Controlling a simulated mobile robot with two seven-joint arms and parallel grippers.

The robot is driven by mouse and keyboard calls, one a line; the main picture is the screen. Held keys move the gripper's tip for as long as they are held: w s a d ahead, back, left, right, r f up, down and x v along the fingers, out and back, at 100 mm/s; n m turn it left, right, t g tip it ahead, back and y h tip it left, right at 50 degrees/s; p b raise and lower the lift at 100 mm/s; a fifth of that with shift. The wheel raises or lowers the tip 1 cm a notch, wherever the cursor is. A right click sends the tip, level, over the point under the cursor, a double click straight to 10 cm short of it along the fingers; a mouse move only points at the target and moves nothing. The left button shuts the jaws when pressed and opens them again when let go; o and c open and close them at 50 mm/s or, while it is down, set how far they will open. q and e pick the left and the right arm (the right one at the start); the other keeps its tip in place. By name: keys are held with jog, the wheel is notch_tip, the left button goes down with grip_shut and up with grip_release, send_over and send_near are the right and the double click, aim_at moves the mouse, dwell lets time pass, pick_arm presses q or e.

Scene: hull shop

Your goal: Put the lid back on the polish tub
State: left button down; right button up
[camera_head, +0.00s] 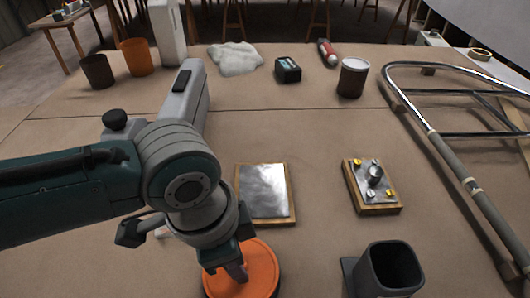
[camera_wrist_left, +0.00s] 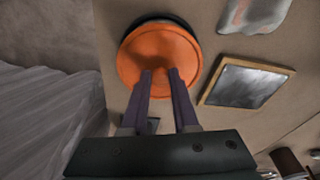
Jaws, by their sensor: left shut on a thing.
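The round orange lid (camera_head: 262,262) is at the bottom centre of the head view, partly covered by my left gripper (camera_head: 238,272). In the left wrist view the lid (camera_wrist_left: 140,48) is seen from above, with the fingertips of my left gripper (camera_wrist_left: 160,73) at its middle. The fingers are shut on the lid's raised middle grip. A dark edge shows past the lid's far side in the wrist view; I cannot tell whether it is the tub's rim or a shadow. The polish tub is not clearly seen, and the lid hides what is under it. My right gripper is not in view.
A metal plate on a wooden board (camera_head: 264,193) lies just beyond the lid. A wooden block with knobs (camera_head: 371,186) and a dark square cup (camera_head: 390,268) stand to the right. A curved metal rail (camera_head: 437,150) runs along the right side. Cups and a cloth (camera_head: 235,59) are at the back.

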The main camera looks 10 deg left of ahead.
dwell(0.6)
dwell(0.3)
pick_arm(q)
jog(key=shift+c, duration=0.6)
grip_release()
notch_tip(320, 180, up, 7)
jog(key=p, duration=0.8)
dwell(0.3)
grip_shut()
dwell(0.7)
